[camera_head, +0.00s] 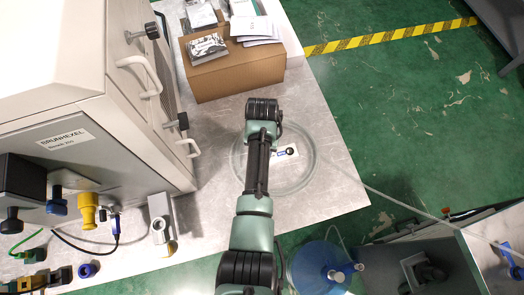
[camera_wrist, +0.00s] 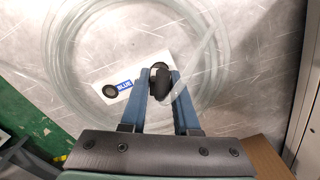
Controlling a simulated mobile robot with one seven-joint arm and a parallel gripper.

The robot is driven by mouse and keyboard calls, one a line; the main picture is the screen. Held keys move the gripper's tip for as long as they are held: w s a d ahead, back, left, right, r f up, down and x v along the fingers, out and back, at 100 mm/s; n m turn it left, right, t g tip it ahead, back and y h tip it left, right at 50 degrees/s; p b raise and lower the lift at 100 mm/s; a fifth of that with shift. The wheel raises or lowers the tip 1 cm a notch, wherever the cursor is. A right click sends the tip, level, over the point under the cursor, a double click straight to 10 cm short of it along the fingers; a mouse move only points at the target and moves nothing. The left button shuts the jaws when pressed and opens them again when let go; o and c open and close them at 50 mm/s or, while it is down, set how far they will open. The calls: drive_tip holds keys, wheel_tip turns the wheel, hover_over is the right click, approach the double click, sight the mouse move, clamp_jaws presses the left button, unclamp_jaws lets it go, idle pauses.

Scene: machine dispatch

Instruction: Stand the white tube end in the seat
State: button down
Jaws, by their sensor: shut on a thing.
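In the wrist view my gripper (camera_wrist: 161,76) has its two blue fingers closed on a dark fitting with a pale tip (camera_wrist: 158,67), which looks like the tube end. Clear whitish tubing (camera_wrist: 209,55) runs up from beside the fingers and lies in a wide coil around them. In the head view the coil (camera_head: 316,165) lies on the grey table under my arm, which hides the fingers. A white card with a blue label (camera_head: 286,153) and a black round spot lies inside the coil; the wrist view shows it too (camera_wrist: 125,84). I cannot tell which thing is the seat.
A cardboard box (camera_head: 235,75) with papers stands behind. A large white machine (camera_head: 60,60) fills the left. A grey block (camera_head: 161,215) and connectors are at front left. A blue jug (camera_head: 318,268) stands by the table's front edge.

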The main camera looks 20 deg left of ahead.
drive_tip(key=shift+c, duration=0.9)
unclamp_jaws()
drive_tip(key=shift+r, duration=0.15)
drive_tip(key=shift+r+p, duration=2.9)
drive_tip(key=shift+p, duration=0.25)
